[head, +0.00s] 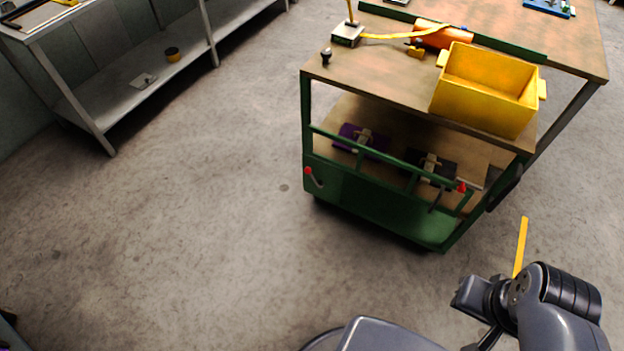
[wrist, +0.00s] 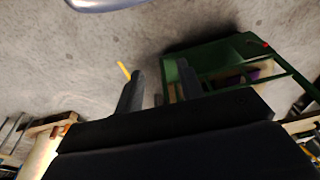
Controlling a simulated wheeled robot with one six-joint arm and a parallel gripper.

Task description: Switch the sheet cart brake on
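The green sheet cart (head: 380,208) stands right of centre in the head view, with a low green frame around its lower shelf. A lever with a red knob (head: 308,171) is at its left front corner. A second lever with a red tip (head: 462,187) is near its right front corner. Which of them is the brake I cannot tell. The cart's green frame (wrist: 205,52) also shows in the wrist view, with a red knob (wrist: 265,44). My gripper (wrist: 158,88) is open and empty, its two dark fingers apart. It is clear of the cart.
A yellow bin (head: 485,92) sits on the wooden top above the cart's lower shelf. Purple (head: 350,138) and black (head: 415,158) dies lie on that shelf. A grey shelf unit (head: 190,65) stands at the upper left. A yellow strip (head: 520,247) shows near my arm. The left floor is clear.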

